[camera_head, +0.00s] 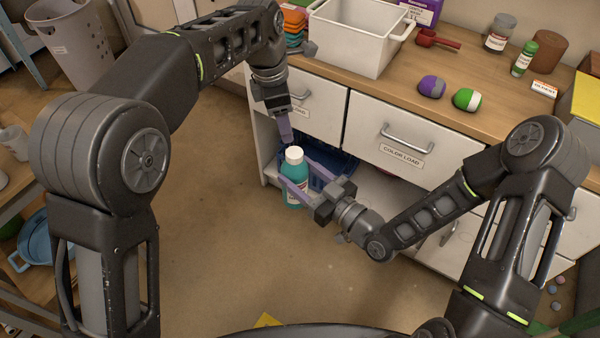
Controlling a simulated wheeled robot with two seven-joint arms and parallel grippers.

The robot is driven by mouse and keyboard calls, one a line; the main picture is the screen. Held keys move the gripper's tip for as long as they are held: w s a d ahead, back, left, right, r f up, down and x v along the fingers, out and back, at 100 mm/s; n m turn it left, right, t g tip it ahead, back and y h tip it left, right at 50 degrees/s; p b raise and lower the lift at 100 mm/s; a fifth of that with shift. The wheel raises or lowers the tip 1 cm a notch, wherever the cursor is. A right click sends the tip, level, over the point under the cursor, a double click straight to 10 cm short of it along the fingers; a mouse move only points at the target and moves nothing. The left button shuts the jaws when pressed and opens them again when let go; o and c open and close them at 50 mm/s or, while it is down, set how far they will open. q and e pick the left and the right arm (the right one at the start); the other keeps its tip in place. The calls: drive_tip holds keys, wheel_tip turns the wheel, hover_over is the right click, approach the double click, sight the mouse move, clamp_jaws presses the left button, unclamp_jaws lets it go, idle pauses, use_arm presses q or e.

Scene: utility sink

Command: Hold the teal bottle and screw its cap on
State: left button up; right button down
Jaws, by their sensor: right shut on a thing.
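The teal bottle (294,188) is upright, held in front of the white cabinet. A white cap (294,155) sits on top of it; I cannot tell how tightly it is seated. My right gripper (294,170) comes in from the right and is shut on the bottle's upper body, one purple finger on the near side and the other behind. My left gripper (285,138) points down just above and slightly left of the cap. Its fingers overlap from this angle, so their opening is unclear, and I cannot tell whether they touch the cap.
The cabinet's drawers (390,138) and open lower shelf are close behind the bottle, with a blue basket (338,163) there. The wooden counter (400,82) holds a white bin (350,42), purple and green balls, and jars.

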use_arm(q)
drive_tip(key=a+f+m, duration=0.2)
drive_tip(key=a+f, duration=0.1)
drive_tip(key=f, duration=0.5)
drive_tip(key=a+f+m, duration=0.2)
drive_tip(key=f, duration=0.6)
drive_tip(key=s+a+f+m, duration=0.2)
drive_tip(key=s+f+m, duration=0.1)
drive_tip(key=s+f, duration=0.3)
drive_tip(key=s+a+f+m+h, duration=0.1)
drive_tip(key=s+f+m, duration=0.3)
drive_tip(key=f, duration=0.5)
drive_tip(key=shift+s+a+f+g, duration=0.35)
drive_tip(key=shift+s+a, duration=0.25)
drive_tip(key=shift+s, duration=0.8)
